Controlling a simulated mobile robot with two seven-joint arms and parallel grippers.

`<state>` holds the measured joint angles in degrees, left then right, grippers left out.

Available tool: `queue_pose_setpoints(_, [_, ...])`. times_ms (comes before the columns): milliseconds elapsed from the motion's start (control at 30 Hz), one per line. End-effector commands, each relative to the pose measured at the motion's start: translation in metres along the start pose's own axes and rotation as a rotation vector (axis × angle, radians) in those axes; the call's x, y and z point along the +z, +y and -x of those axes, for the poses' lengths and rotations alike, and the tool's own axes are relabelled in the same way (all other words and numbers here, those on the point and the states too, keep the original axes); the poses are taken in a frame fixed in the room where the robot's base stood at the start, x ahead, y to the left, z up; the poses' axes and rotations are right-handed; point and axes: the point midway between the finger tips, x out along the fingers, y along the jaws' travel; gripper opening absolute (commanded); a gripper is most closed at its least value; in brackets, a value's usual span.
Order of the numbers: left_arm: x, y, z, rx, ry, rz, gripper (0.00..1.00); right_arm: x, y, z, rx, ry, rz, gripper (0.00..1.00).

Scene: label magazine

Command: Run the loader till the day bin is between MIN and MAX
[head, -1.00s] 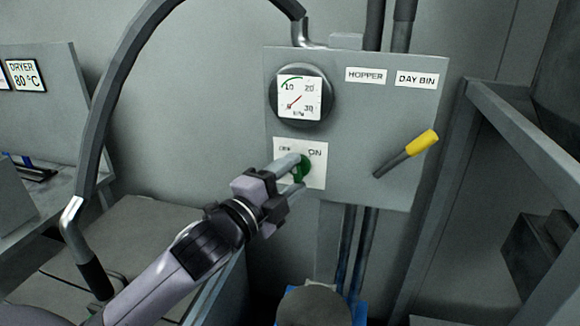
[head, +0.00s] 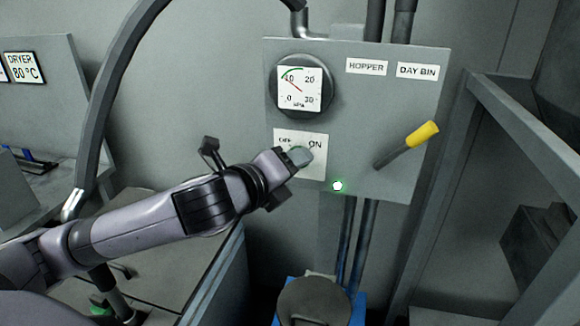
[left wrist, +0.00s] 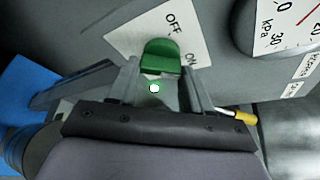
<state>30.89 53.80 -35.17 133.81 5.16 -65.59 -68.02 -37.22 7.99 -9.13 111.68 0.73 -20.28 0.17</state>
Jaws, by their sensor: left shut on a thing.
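My left gripper (head: 300,157) is shut on the green switch knob (left wrist: 160,58) on the grey panel (head: 395,115). The knob sits on a white OFF/ON plate (head: 312,141) and is mostly hidden by the fingers in the head view. A small green lamp (head: 337,186) glows below right of the knob. The kPa gauge (head: 299,88) above has its needle near 10, within the green arc's side. The yellow-handled lever (head: 422,134) tilts up and right, below the labels HOPPER (head: 366,67) and DAY BIN (head: 417,72). No MIN or MAX marks show. My right gripper is out of view.
A thick grey hose (head: 100,110) arches at the left. Pipes (head: 368,240) run below the panel to a blue-based unit (head: 314,302). A grey frame (head: 520,125) stands close at the right. A DRYER 80 °C sign (head: 23,68) is at far left.

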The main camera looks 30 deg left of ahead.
Motion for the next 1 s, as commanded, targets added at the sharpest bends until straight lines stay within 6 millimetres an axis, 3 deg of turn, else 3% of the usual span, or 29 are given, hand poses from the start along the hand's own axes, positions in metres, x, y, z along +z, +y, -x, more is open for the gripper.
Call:
queue_pose_setpoints(300, [0.0001,-0.0006,-0.0002,0.043,0.0,-0.103,0.19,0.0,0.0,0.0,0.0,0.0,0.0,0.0])
queue_pose_setpoints(833, [-0.0005,-0.0001,-0.0003,0.052,0.001,-0.121,0.19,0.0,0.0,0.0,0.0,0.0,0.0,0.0])
queue_pose_setpoints(867, [-0.0005,-0.0001,-0.0003,0.052,0.001,-0.121,0.59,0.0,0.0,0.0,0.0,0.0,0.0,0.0])
queue_pose_setpoints(900, [-0.0005,-0.0001,-0.0003,0.052,0.001,-0.121,0.72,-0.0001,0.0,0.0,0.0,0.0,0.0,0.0])
queue_pose_setpoints(1000, [-0.0005,-0.0003,-0.0002,0.051,0.001,-0.12,0.75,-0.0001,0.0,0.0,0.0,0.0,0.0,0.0])
